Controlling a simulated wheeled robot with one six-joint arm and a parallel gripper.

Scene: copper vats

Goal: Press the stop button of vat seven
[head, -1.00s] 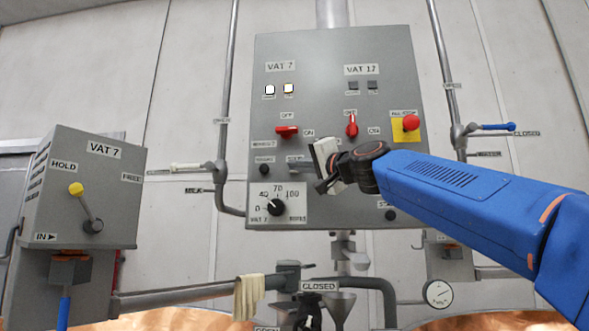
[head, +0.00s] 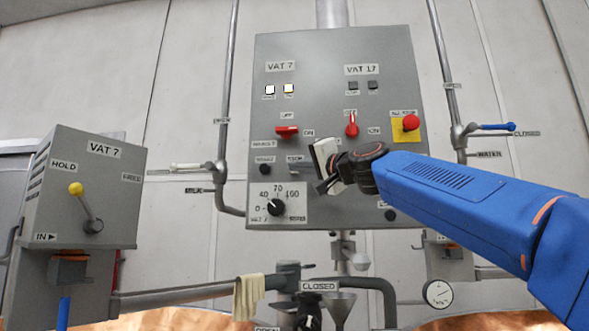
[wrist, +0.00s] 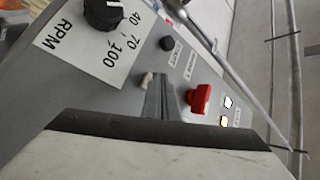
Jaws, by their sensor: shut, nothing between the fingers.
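The control panel (head: 335,110) has a VAT 7 column on the left and a VAT 17 column on the right. Under the VAT 7 red switch (head: 286,131) are a black button (head: 264,170) and a second, pale button, clearer in the wrist view (wrist: 146,79). The label over the pale one seems to read STOP. My gripper is shut and empty; in the wrist view its grey fingers (wrist: 160,98) point at the panel between the pale button and the red switch. Contact cannot be told. In the head view the fingertips are hard to make out.
A red button on a yellow plate (head: 410,123) is right of my wrist. A VAT 17 red switch (head: 351,126) sits above it. The RPM dial (head: 276,207) lies below the VAT 7 buttons. A separate VAT 7 lever box (head: 82,190) stands left. Pipes and valves flank the panel.

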